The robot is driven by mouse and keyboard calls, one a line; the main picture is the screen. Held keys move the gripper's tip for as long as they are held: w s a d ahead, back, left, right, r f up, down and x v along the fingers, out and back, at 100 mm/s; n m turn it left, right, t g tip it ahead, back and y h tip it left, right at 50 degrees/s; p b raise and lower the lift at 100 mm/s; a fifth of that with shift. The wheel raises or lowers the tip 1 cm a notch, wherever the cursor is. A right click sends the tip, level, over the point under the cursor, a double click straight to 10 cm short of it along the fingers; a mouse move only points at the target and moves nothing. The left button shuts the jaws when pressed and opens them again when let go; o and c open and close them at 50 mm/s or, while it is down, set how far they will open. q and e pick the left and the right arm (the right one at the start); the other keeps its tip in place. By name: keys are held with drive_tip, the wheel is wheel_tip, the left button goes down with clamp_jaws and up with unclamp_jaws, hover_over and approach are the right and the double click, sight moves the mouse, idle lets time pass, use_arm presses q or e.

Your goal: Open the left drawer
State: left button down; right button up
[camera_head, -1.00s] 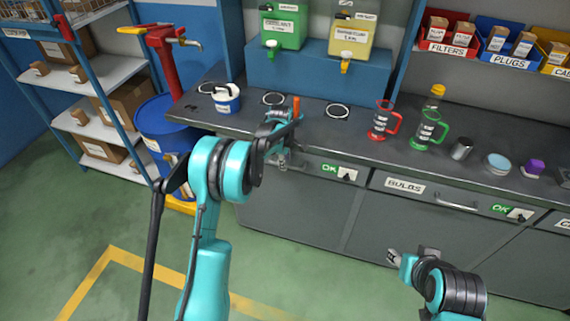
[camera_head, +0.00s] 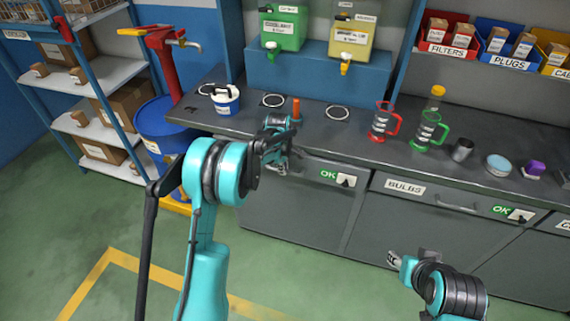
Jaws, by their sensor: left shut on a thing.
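The left drawer (camera_head: 310,172) is in the grey workbench under the left part of the counter. It bears a green OK mark and a small latch at its right end, and its front stands slightly out from the bench. My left gripper (camera_head: 282,166) is at the left part of this drawer front, shut on the drawer handle. The handle itself is hidden behind my gripper and wrist. My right gripper (camera_head: 393,258) is low in front of the bench, below the BULBS drawer (camera_head: 430,195), apart from it. Its fingers are too small to read.
The counter (camera_head: 300,140) holds a white-and-blue tub (camera_head: 226,99), a red jug (camera_head: 383,122), a green jug (camera_head: 428,131) and a metal cup (camera_head: 461,150). A blue barrel (camera_head: 160,125) stands left of the bench. The green floor in front is clear.

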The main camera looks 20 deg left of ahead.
use_arm(q)
drive_tip(key=s, duration=2.2)
drive_tip(key=shift+a, duration=0.35)
drive_tip(key=c, duration=1.6)
unclamp_jaws()
drive_tip(key=r, duration=0.4)
drive_tip(key=s+r, duration=0.1)
drive_tip(key=r, duration=0.3)
drive_tip(key=s+r, duration=0.1)
drive_tip(key=r, duration=0.2)
drive_tip(key=shift+s+r, duration=0.1)
drive_tip(key=shift+r, duration=0.3)
drive_tip(key=s+d+r+m+t, duration=0.1)
drive_tip(key=s+m, duration=0.2)
drive_tip(key=m, duration=0.3)
drive_tip(key=s+d+r+m+t, duration=0.1)
drive_tip(key=s+m+t, duration=0.1)
drive_tip(key=m, duration=0.4)
drive_tip(key=s+d+r+m+t, duration=0.2)
drive_tip(key=s+m, duration=0.3)
drive_tip(key=shift+r+m, duration=0.1)
drive_tip(key=shift+m, duration=0.3)
